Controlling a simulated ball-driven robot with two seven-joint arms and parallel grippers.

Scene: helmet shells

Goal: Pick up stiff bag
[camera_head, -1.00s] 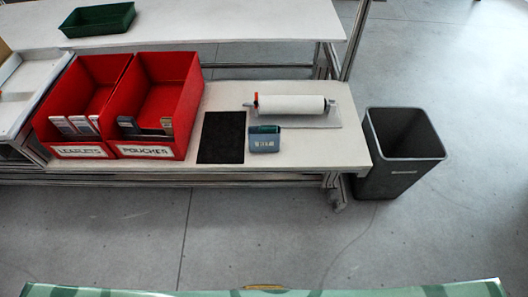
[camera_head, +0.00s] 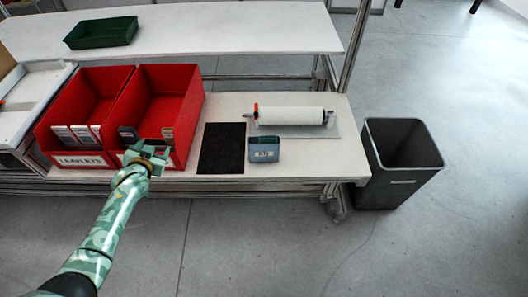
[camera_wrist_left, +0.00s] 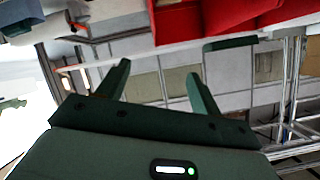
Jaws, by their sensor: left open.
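Dark and grey flat packets (camera_head: 130,134) stand in the front of the right red bin, whose label reads POUCHES in the earlier frame. I cannot tell for sure whether one of these is the stiff bag. My left gripper (camera_head: 150,158) is at the front of that bin, covering most of its label. In the left wrist view its two fingers (camera_wrist_left: 158,68) are spread, with nothing between them. A small blue-grey labelled container (camera_head: 264,149) stands on the bench beside the black mat (camera_head: 222,148). My right gripper is out of view.
The left red bin (camera_head: 80,161), labelled LEAFLETS, holds several packets. A white roll on a holder (camera_head: 290,115) lies at the bench's right. A grey waste bin (camera_head: 402,182) stands on the floor. A green tray (camera_head: 101,33) sits on the rear table.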

